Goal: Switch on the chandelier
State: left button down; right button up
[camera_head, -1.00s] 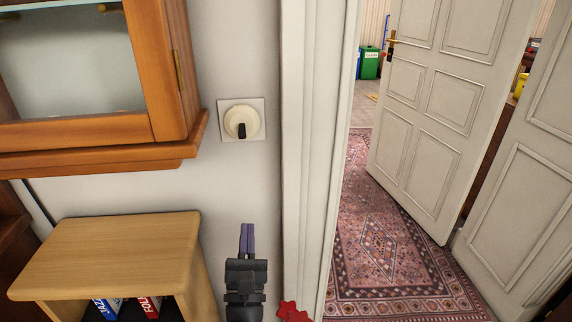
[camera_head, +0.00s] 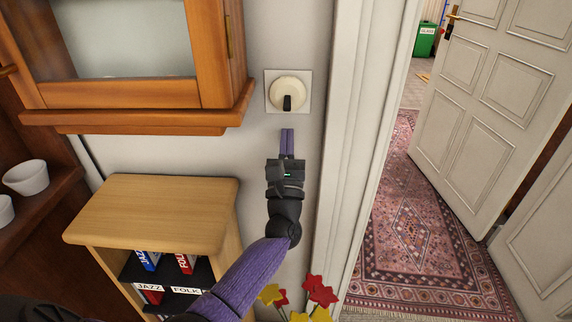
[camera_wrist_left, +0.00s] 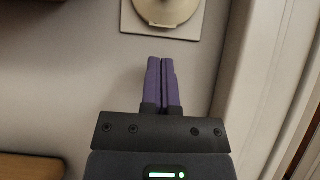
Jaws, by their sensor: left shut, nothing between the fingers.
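A round cream rotary switch (camera_head: 288,92) with a black lever sits on a square plate on the wall, left of the door frame. The black lever points down. My left gripper (camera_head: 287,134) is shut and empty, its purple fingers pointing up just below the switch plate in the head view. In the left wrist view the shut fingers (camera_wrist_left: 161,62) lie below the switch (camera_wrist_left: 166,8), which is cut off by the top edge. A gap shows between the fingertips and the plate. The chandelier is not in view. My right gripper is not in view.
A wooden wall cabinet (camera_head: 150,118) hangs left of the switch. A low wooden shelf (camera_head: 150,210) with record sleeves stands below it. Red and yellow flowers (camera_head: 310,295) are at the bottom. An open white door (camera_head: 490,110) and a patterned rug (camera_head: 400,240) are right.

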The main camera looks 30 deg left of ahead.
aim_at(287, 103)
pick_arm(q)
jog(key=r, duration=0.1)
jog(key=r+p, duration=0.1)
jog(key=s+r+p, duration=0.1)
jog(key=shift+d+r, duration=0.25)
jog(key=shift+r, duration=0.15)
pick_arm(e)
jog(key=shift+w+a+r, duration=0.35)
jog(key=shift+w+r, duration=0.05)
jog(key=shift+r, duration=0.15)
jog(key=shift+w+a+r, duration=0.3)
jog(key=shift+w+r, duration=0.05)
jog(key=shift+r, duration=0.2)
